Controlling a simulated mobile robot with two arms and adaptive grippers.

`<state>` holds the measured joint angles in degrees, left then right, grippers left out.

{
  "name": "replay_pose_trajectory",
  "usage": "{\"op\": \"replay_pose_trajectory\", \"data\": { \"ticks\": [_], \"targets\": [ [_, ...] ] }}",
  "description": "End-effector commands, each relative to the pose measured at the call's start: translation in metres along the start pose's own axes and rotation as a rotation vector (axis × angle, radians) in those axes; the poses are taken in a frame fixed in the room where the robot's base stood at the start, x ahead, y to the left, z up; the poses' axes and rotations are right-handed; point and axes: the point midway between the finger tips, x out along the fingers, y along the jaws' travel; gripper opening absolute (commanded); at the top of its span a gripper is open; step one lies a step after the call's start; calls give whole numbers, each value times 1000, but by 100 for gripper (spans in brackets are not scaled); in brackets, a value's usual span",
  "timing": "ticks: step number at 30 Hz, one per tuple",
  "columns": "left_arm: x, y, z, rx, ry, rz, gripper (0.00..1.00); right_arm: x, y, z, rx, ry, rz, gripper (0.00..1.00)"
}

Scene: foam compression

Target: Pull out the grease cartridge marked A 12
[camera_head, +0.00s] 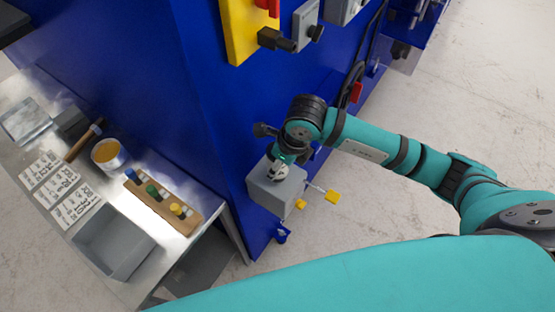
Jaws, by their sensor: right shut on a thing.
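My right gripper (279,168) reaches in from the right and points down at the top of a grey box (278,193) on the side of the blue machine (215,110). It is shut on a small pale part at the top of the box. The fingers and the wrist hide most of that part, so I cannot tell whether it is the grease cartridge. No A 12 mark can be read. My left gripper is not in view.
On the metal bench (150,215) are a wooden rack (160,203) with coloured pieces, a grey bin (113,241), a tin (108,153) and printed cards (75,205). Open floor (480,100) lies to the right.

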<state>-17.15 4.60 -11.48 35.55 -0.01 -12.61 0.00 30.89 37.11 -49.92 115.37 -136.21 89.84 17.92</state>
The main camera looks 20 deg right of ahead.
Motion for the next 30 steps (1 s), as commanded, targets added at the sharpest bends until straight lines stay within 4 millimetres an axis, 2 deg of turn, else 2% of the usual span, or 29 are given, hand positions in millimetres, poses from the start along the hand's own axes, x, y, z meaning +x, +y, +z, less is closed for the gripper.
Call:
{"op": "replay_pose_trajectory", "data": {
  "ticks": [14, 30],
  "targets": [
    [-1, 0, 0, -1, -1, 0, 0, 0, 1, -1, -2, 5, 3, 8],
    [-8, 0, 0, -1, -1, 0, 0, -12, 0, 3, -1, 1, 1, 8]
  ]
}}
